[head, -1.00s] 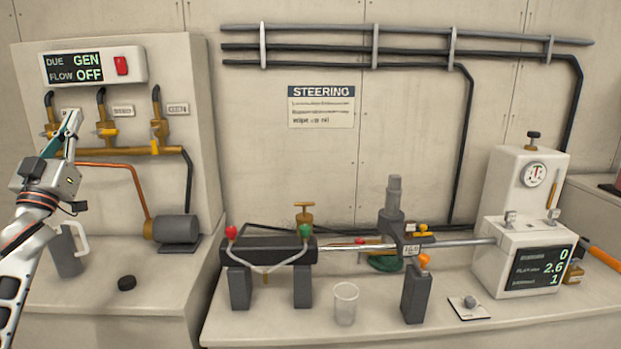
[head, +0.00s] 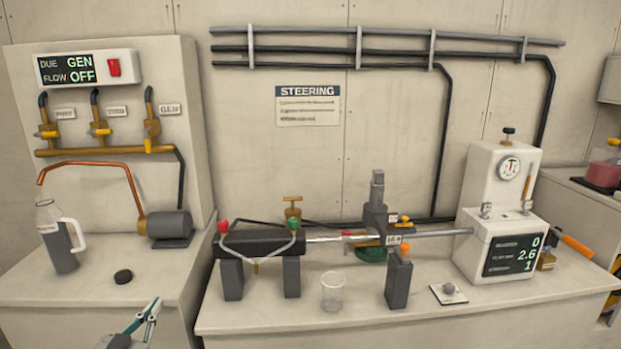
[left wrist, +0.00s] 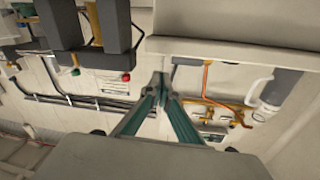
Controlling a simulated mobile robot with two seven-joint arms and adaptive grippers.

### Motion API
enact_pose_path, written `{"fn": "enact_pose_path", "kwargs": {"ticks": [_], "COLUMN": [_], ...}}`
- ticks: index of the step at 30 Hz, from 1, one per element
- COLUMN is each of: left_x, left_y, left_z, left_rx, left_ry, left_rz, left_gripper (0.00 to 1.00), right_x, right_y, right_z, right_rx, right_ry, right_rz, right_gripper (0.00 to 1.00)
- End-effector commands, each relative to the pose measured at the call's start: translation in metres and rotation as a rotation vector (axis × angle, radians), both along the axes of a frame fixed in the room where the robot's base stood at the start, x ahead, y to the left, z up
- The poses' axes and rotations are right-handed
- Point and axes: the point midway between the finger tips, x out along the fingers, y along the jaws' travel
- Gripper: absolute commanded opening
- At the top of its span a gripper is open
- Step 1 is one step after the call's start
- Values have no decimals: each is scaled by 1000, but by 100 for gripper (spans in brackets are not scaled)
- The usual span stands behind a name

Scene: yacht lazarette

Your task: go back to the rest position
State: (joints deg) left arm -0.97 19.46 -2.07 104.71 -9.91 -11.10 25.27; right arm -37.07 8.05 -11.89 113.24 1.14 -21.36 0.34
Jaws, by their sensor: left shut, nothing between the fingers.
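My left gripper (head: 154,309) is low at the bottom of the head view, in front of the gap between the left bench and the steering bench. It is shut and empty. Its closed fingertips also show in the left wrist view (left wrist: 160,82). It appears to touch nothing. My right gripper is not in view.
The steering bench bears a cylinder rig (head: 262,245), a clear cup (head: 333,290), a dark block (head: 398,280) and a white readout unit (head: 510,245).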

Motion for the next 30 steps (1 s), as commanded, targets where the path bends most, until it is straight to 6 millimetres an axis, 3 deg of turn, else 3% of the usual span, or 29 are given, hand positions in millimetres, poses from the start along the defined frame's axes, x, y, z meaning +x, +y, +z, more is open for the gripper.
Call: {"fn": "enact_pose_path", "kwargs": {"ticks": [1,6,12,15,18,21,24,30], "left_x": [-19,-86,-183,-230,-267,-291,-302,-304], "left_y": [-14,-58,-112,-135,-152,-164,-169,-170], "left_z": [-30,-116,-196,-223,-241,-250,-254,-255], "left_rx": [2,27,45,52,56,57,58,59], "left_ry": [57,232,433,520,585,624,643,646], "left_rz": [-12,-53,-116,-146,-171,-189,-197,-199], "left_gripper": [0,0,0,0,0,0,0,0], "right_x": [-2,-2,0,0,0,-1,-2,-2], "right_y": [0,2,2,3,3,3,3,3], "right_z": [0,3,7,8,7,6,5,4], "right_rx": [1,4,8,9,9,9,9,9], "right_ry": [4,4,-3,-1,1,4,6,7], "right_rz": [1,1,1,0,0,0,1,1], "right_gripper": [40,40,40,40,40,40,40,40]}}
